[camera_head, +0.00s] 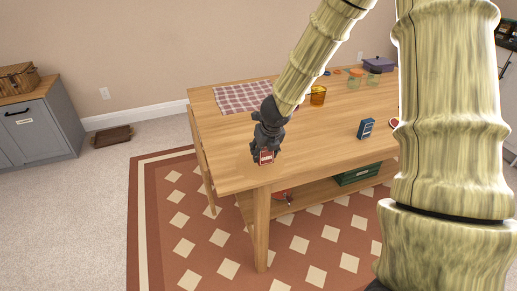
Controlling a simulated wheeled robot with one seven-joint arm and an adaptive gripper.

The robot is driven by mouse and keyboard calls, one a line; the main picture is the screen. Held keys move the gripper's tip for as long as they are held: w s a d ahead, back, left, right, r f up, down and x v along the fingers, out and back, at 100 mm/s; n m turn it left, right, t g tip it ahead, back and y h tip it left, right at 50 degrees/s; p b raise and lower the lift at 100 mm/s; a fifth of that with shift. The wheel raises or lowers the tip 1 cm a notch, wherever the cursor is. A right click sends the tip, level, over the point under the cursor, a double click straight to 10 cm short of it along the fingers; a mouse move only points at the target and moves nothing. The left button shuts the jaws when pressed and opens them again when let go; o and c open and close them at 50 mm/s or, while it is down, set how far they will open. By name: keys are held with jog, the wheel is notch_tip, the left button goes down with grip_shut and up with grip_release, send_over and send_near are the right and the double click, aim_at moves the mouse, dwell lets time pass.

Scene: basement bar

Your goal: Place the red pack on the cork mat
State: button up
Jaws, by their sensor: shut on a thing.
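The red pack (267,157) is a small red box with a pale patch, in the head view near the table's front left corner. My dark gripper (265,150) points down and is shut on the pack. The pack appears close to the tabletop; I cannot tell whether it touches the wood. I cannot make out a cork mat in this view; part of the table is hidden behind my arm.
The middle front of the tabletop is clear.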

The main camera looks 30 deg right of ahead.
jog(key=w, duration=0.1)
jog(key=w+p, duration=0.1)
jog(key=w, duration=0.1)
jog(key=w+p, duration=0.1)
jog(key=shift+w+d+f, duration=0.15)
jog(key=shift+w+d, duration=0.1)
jog(key=shift+d, duration=0.15)
jog(key=shift+w+f+b, duration=0.1)
jog(key=shift+f+b, duration=0.9)
jog(key=shift+f, duration=0.8)
jog(key=shift+f, duration=0.15)
jog(key=o, duration=1)
jog(key=shift+o, duration=0.2)
jog(key=shift+r, duration=0.6)
jog(key=p+v, duration=0.4)
jog(key=v, duration=0.7)
jog(key=shift+s, duration=0.35)
